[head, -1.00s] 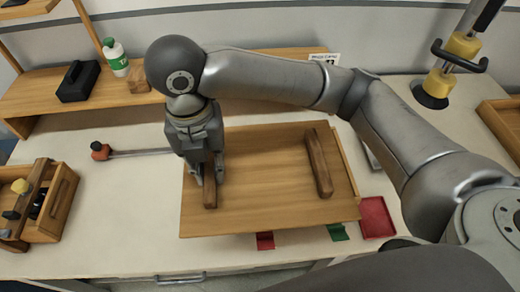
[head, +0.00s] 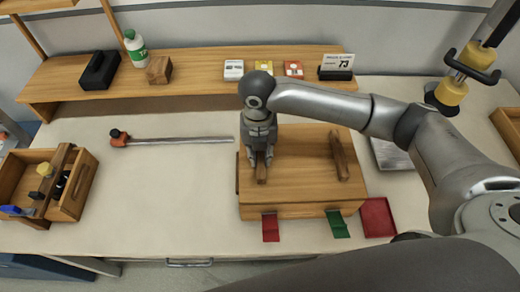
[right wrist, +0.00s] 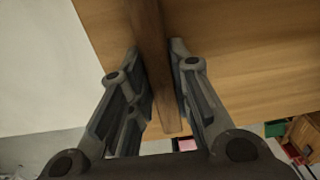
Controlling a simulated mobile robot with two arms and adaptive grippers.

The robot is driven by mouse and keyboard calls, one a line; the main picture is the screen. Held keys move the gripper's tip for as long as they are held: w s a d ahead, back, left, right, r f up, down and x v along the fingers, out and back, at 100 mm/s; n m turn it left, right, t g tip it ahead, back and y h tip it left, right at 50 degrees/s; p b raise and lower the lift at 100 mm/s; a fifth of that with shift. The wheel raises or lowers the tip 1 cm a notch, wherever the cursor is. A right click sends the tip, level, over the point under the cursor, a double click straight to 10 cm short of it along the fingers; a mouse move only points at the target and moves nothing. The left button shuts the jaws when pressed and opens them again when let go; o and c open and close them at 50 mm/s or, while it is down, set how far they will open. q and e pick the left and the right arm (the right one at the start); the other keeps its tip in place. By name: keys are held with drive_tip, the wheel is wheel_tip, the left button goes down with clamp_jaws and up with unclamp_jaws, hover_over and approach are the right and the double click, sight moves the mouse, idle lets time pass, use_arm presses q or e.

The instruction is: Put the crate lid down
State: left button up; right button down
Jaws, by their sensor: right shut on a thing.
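The crate lid (head: 305,160) is a flat wooden board with two dark wooden bars as handles, a left bar (head: 261,174) and a right bar (head: 339,158). My right gripper (head: 262,161) is shut on the left bar. In the right wrist view my right gripper (right wrist: 155,75) has a finger on each side of the left bar (right wrist: 150,35). The lid looks level above the crate (head: 300,212), whose front wall shows below it. I cannot tell whether the lid touches the crate all round. The crate's inside is hidden. My left gripper is not in view.
A red tab (head: 270,228) and a green tab (head: 338,224) show in front of the crate, and a red tray (head: 377,217) stands to its right. A clamp bar (head: 180,140) lies left of it. A wooden caddy (head: 75,190) stands far left. A shelf (head: 200,80) runs behind.

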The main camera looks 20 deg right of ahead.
drive_tip(key=shift+f, duration=0.15)
drive_tip(key=shift+f, duration=0.2)
drive_tip(key=shift+f, duration=0.1)
drive_tip(key=c, duration=1.3)
unclamp_jaws()
drive_tip(key=r+b, duration=0.1)
drive_tip(key=r, duration=0.5)
drive_tip(key=r+b, duration=0.1)
drive_tip(key=r, duration=0.5)
drive_tip(key=shift+a+r+b, duration=0.2)
drive_tip(key=shift+r+b, duration=0.1)
drive_tip(key=shift+b, duration=0.1)
